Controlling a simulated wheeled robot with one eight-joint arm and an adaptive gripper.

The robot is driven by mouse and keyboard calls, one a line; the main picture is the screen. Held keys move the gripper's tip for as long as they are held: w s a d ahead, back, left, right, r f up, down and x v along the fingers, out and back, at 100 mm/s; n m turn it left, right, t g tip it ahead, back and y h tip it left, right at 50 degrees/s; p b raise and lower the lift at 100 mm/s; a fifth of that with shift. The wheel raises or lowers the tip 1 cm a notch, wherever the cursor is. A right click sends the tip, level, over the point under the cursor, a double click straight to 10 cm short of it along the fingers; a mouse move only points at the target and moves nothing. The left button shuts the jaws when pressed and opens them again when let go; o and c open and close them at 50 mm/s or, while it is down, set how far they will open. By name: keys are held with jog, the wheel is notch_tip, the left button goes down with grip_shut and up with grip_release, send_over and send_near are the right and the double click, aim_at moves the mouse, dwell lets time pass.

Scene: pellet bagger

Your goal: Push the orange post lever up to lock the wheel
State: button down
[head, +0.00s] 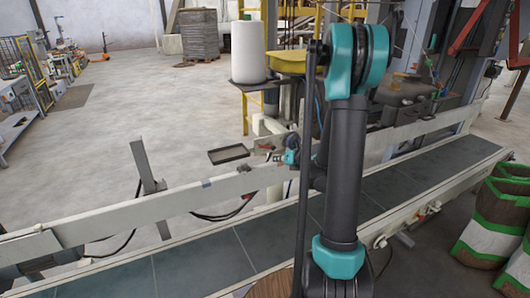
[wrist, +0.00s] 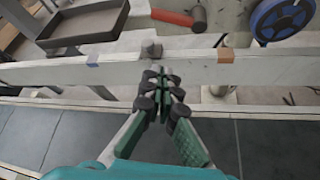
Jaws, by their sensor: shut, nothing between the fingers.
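My gripper (wrist: 160,78) is shut and empty in the wrist view. Its dark fingertips are together in front of the pale conveyor rail (wrist: 120,72). A red-orange bar (wrist: 172,17) with a grey rounded end lies beyond the rail, apart from my fingers. It may be the post lever, but I cannot tell for sure. A blue wheel (wrist: 283,20) with a dark hub is at the upper right, partly cut off by the frame edge. In the head view, my arm hides most of this area, and the lever and wheel are not clear.
A dark shallow tray (wrist: 82,22) sits beyond the rail at upper left; it also shows in the head view (head: 228,154). A grey knob (wrist: 151,48) stands at the rail. The dark conveyor belt (head: 200,260) runs below. Green-and-white sacks (head: 500,215) stand at the right.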

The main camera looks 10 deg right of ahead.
aim_at(265, 146)
dwell(0.3)
jog(key=x, duration=1)
jog(key=shift+w+d+r, duration=0.15)
jog(key=shift+d+r, duration=0.05)
jog(key=shift+r, duration=0.4)
jog(key=shift+w+d+r, duration=0.15)
jog(key=shift+w+r, duration=0.05)
jog(key=shift+r, duration=0.4)
jog(key=shift+w+d+r, duration=0.15)
jog(key=shift+d+r, duration=0.05)
jog(key=shift+r, duration=0.45)
jog(key=shift+d, duration=0.15)
jog(key=shift+r, duration=0.1)
